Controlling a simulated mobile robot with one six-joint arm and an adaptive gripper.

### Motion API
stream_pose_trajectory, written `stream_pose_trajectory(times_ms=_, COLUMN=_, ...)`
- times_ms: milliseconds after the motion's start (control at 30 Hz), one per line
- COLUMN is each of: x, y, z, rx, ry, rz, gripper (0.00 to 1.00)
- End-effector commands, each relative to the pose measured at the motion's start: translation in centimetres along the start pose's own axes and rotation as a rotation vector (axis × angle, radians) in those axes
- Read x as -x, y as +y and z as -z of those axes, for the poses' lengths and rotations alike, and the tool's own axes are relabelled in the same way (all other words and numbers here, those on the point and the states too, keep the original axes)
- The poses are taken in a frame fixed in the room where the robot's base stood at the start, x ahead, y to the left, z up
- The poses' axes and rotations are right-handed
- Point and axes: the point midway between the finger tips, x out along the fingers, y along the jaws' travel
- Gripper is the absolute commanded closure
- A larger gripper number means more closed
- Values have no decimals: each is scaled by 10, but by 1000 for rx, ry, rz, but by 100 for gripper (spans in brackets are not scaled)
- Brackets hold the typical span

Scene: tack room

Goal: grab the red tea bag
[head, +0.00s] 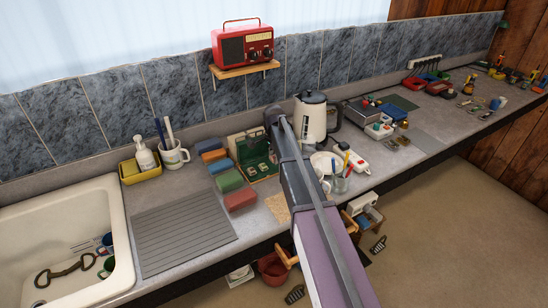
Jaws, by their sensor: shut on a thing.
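I cannot make out a red tea bag for certain. An open green box (241,146) with its lid up stands on the counter left of my arm, with small pale items (255,170) in it. A red block (240,199) lies at the front of a row of coloured blocks left of that box; I cannot tell what it is. My arm reaches up across the middle of the picture and covers part of the counter right of the green box. My gripper's fingers do not show, and nothing held shows.
The counter carries a sink (118,258) with a grey drainer mat (182,238) at left. A white mug (173,157) stands behind the mat. Right of my arm are a kettle (312,120), a glass with pencils (341,183) and tools. A red radio (242,46) sits on a wall shelf.

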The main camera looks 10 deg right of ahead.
Motion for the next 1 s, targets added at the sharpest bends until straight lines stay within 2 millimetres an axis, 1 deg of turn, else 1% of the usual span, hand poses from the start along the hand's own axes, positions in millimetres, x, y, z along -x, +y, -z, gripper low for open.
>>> stream_pose_trajectory(times_ms=33, x=10, y=0, z=0, rx=0, ry=0, rz=0, gripper=66)
stream_pose_trajectory(times_ms=100, x=16, y=0, z=0, rx=0, ry=0, rz=0, gripper=66)
stream_pose_trajectory(times_ms=133, x=16, y=6, z=-2, rx=0, ry=0, rz=0, gripper=66)
stream_pose_trajectory(times_ms=167, x=14, y=16, z=-5, rx=0, ry=0, rz=0, gripper=66)
stream_pose_trajectory(times_ms=500, x=21, y=92, z=-29, rx=0, ry=0, rz=0, gripper=66)
stream_pose_trajectory(times_ms=700, x=24, y=126, z=-39, rx=0, ry=0, rz=0, gripper=66)
stream_pose_trajectory(times_ms=833, x=25, y=141, z=-44, rx=0, ry=0, rz=0, gripper=66)
stream_pose_trajectory(times_ms=1000, x=26, y=151, z=-47, rx=-1, ry=0, rz=0, gripper=66)
